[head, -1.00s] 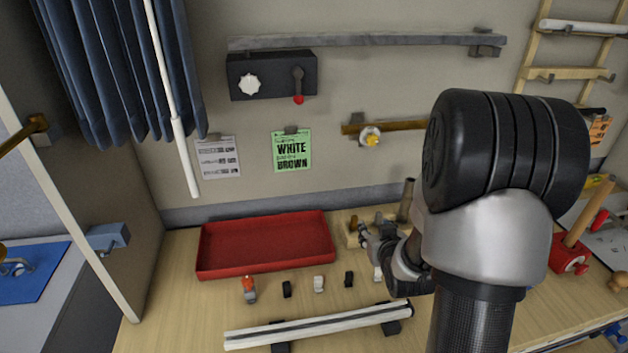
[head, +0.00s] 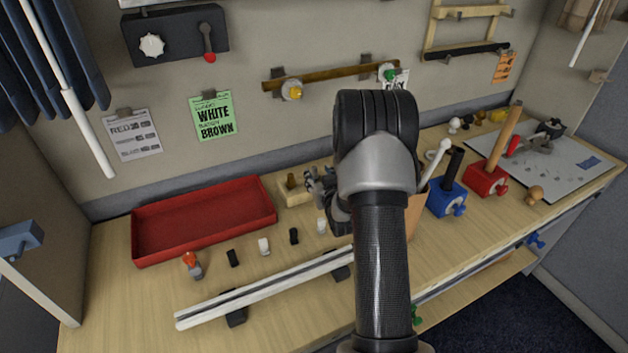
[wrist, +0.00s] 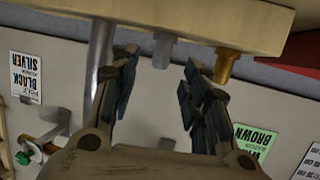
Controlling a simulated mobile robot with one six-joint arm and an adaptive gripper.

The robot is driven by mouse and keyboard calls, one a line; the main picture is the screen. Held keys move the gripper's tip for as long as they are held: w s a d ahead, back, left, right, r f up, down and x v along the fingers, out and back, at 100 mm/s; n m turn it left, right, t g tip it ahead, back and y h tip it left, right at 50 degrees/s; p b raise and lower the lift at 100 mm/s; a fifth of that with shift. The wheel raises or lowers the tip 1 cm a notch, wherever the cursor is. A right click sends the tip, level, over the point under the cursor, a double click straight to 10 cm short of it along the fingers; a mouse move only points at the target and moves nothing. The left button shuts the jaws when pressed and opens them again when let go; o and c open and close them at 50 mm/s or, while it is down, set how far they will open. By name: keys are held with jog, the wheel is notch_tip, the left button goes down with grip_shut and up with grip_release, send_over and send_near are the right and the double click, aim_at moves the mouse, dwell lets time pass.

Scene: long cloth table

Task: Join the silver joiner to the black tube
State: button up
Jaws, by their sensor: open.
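In the wrist view, which is upside down, a short grey-silver peg (wrist: 163,50) stands from a pale wooden block (wrist: 190,12). It may be the silver joiner. My gripper (wrist: 160,66) is open, with its fingers either side of this peg and apart from it. A longer silver rod (wrist: 100,60) and a brass peg (wrist: 228,65) flank the fingers. In the head view, the wooden block (head: 288,197) is at the table's back, and my gripper (head: 316,184) is beside it, partly hidden by my arm. The black tube (head: 453,163) stands upright in a blue clamp block (head: 446,198).
A red tray (head: 205,222) lies left of the wooden block.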

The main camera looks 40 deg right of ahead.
aim_at(315, 171)
jog(key=shift+b+x, duration=0.95)
jog(key=shift+x, duration=2.05)
jog(key=shift+r, duration=0.1)
jog(key=shift+c, duration=0.4)
jog(key=shift+a, duration=0.1)
grip_shut()
